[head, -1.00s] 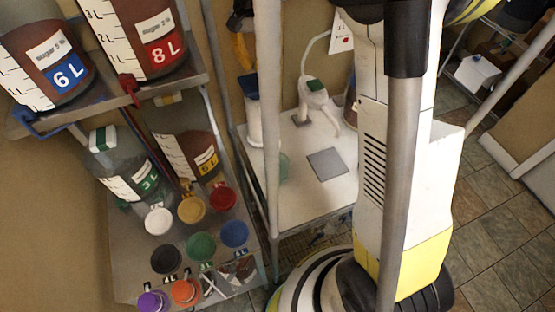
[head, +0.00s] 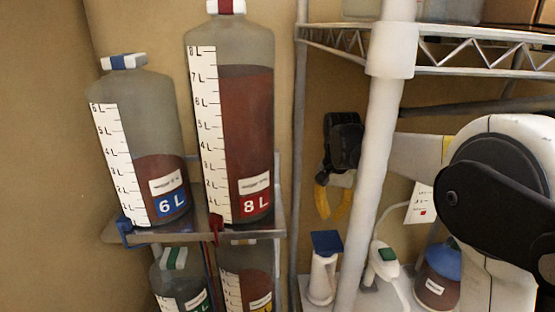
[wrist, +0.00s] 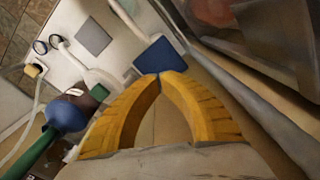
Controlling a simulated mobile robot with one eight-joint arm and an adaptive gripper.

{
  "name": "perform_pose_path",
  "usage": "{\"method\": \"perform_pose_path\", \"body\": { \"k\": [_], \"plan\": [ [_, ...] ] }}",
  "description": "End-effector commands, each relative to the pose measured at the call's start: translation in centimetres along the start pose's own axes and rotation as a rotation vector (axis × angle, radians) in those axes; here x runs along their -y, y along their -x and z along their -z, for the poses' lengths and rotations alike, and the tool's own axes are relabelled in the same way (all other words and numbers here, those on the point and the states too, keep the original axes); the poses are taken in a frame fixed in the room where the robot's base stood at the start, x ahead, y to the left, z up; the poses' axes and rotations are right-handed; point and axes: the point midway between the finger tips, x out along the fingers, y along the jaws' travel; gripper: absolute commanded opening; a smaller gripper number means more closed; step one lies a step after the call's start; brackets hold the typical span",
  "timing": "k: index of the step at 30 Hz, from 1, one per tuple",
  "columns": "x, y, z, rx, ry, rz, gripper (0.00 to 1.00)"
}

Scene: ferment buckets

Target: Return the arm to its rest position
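My gripper (head: 332,215) hangs fingers down beyond the white shelf post, on the far side from the head camera. Its black body shows above the yellow fingers. In the wrist view the yellow fingers of my gripper (wrist: 160,75) curve together and their tips meet, with nothing visible between them. The blue-topped white stand (head: 324,268) is below the gripper. Its blue top (wrist: 160,56) lies just beyond the fingertips in the wrist view. My white arm comes in from the right behind the post, and part of it is hidden.
The white post (head: 376,180) and wire shelf (head: 450,62) stand close to my arm. At left, the 6 L bottle (head: 140,125) and 8 L bottle (head: 232,52) stand on a metal shelf (head: 180,236). A blue-lidded container (head: 438,285) is below my arm.

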Motion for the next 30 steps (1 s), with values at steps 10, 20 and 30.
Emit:
{"method": "perform_pose_path", "body": {
  "k": [10,20,30],
  "plan": [
    [-5.0,-3.3,-8.9,-0.207,0.189,0.092,0.00],
    [-10.5,-12.1,-18.7,-0.462,0.398,0.147,0.00],
    [-12.6,-17.5,-22.4,-0.592,0.495,0.155,0.00]
  ]
}}
